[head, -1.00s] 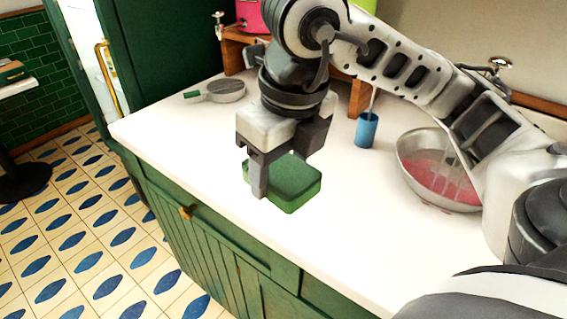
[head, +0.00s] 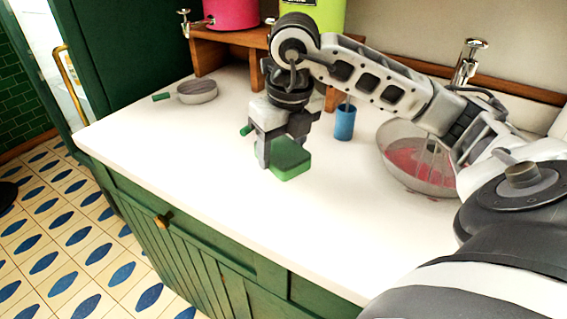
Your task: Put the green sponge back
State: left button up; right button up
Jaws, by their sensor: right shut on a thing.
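The green sponge (head: 292,162) is a flat block in the head view, at the middle of the white counter (head: 215,205). My right gripper (head: 281,151) points down with its fingers on either side of the sponge, shut on it. The fingers hide part of the sponge. I cannot tell whether its underside touches the counter or is just above it. My left gripper is not in view.
A blue cup (head: 344,124) and a metal bowl with red contents (head: 403,165) stand right of the gripper. A round pan (head: 197,93) lies at the back left. A small green tip (head: 246,130) shows beside the gripper. The front counter is clear.

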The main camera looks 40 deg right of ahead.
aim_at(284, 160)
jog(key=shift+w+d+f, duration=0.1)
jog(key=shift+d+f, duration=0.05)
jog(key=shift+f, duration=0.1)
jog(key=f, duration=0.3)
jog(key=shift+w+d+f, duration=0.1)
jog(key=shift+w+d, duration=0.1)
jog(key=shift+d, duration=0.15)
jog(key=shift+f, duration=0.3)
jog(key=shift+f, duration=0.2)
jog(key=o, duration=0.9)
jog(key=shift+o, duration=0.2)
